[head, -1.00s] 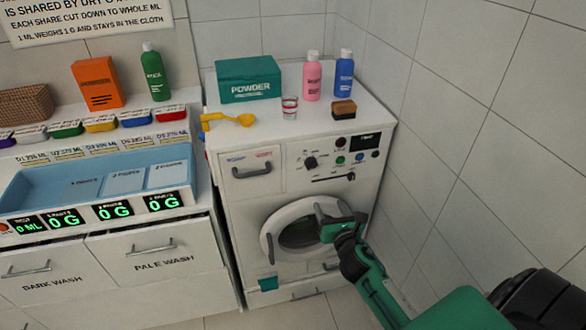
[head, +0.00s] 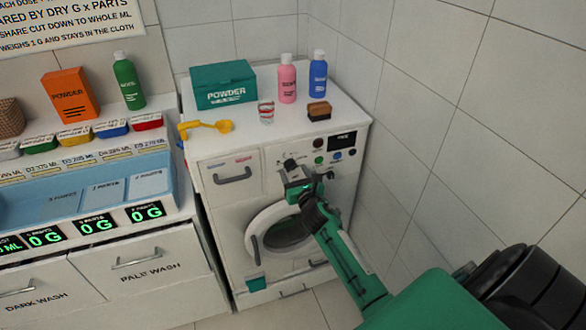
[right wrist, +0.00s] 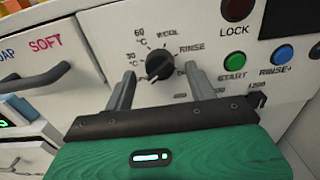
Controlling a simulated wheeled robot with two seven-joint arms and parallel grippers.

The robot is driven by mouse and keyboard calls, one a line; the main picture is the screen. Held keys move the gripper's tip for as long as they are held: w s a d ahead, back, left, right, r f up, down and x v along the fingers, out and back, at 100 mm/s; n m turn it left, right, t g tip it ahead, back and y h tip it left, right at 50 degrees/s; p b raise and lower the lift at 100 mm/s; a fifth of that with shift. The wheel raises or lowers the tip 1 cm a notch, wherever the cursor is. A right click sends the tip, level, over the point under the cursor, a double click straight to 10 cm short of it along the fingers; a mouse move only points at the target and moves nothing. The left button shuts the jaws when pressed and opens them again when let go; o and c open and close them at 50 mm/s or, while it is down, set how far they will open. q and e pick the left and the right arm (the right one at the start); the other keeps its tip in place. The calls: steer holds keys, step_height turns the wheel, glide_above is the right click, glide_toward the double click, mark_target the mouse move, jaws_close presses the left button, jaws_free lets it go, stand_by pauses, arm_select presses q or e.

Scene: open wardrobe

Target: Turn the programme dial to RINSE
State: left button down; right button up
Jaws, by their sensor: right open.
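The programme dial (right wrist: 159,65) is a round black knob on the washer's white front panel. Around it the right wrist view shows 30 °C, 60 °C, WOOL and RINSE (right wrist: 192,49), with RINSE at its upper right. I cannot tell surely which label its pointer faces. My right gripper (right wrist: 160,86) is open and empty, its fingers to the left and right just below the dial. In the head view the right gripper (head: 298,176) is in front of the panel and partly covers the dial area. My left gripper is not in view.
The green START button (right wrist: 235,62), blue RINSE+ button (right wrist: 284,54) and red LOCK button (right wrist: 237,9) are right of the dial. A drawer handle (right wrist: 48,78) is at left. Bottles and a powder box (head: 223,85) stand on the washer. The tiled wall is close at right.

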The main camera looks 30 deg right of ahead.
steer(key=shift+x, duration=0.85)
steer(key=c, duration=1)
